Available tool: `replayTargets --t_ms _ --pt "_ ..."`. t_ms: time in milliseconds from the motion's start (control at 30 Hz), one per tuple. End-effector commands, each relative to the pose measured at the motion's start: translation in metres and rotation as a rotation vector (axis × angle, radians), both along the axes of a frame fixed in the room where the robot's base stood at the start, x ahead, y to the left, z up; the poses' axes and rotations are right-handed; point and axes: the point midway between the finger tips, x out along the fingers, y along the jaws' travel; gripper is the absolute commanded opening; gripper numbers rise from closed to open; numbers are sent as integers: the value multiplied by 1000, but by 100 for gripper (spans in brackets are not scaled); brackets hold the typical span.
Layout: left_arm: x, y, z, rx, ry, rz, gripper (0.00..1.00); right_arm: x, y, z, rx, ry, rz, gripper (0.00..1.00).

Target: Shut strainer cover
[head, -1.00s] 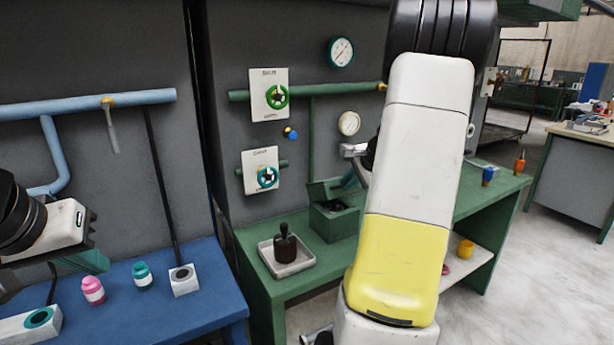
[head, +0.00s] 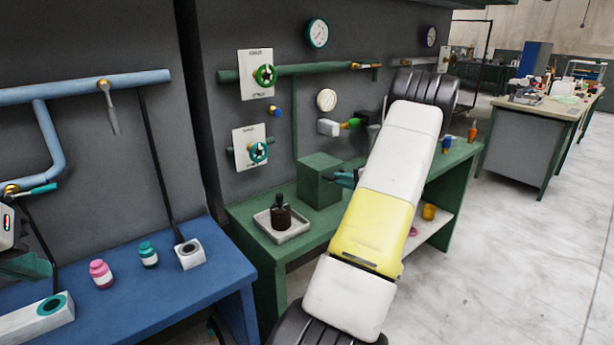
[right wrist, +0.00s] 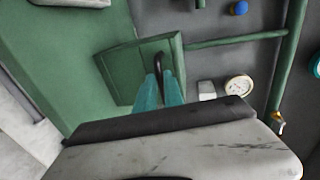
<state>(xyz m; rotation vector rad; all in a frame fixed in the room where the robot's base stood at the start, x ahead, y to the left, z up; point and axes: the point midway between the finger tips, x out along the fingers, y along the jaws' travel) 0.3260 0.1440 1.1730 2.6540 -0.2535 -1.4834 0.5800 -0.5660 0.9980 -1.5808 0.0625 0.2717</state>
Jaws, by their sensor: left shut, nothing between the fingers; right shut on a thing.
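The strainer is a dark green box (head: 320,187) on the green bench in the head view. Its cover (right wrist: 125,75) appears to lie down on the body, with no opening visible; I cannot tell if a thin gap is left. My right gripper (right wrist: 158,85) is shut on the cover's black handle (right wrist: 160,63), its teal fingers on either side of it. In the head view the right gripper (head: 345,178) is at the box's right side, partly hidden by my arm. My left gripper (head: 27,265) is shut and empty at the left edge, above the blue bench.
A pale tray (head: 282,228) with a dark plunger-like object (head: 281,214) stands left of the strainer. Gauges, valves and a green pipe (head: 320,70) are on the wall behind. The blue bench (head: 170,300) holds a pink jar (head: 101,273) and a teal jar (head: 148,254).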

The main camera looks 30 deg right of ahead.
Motion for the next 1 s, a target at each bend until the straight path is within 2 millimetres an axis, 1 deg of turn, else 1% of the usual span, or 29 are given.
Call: replayTargets --t_ms 33,200,567,600,633,1000 --pt "0 0 0 0 0 0 0 -5 4 -22 17 30 2 0" --pt "0 0 0 0 0 0 0 -6 3 -27 17 12 2 0" --pt "0 0 0 0 0 0 0 -7 2 -28 18 11 1 0" --pt "0 0 0 0 0 0 0 -7 2 -28 18 11 0 26" --pt "0 0 0 0 0 0 0 -8 2 -28 18 11 0 32" --pt "0 0 0 0 0 0 0 -7 3 -27 19 8 3 33"
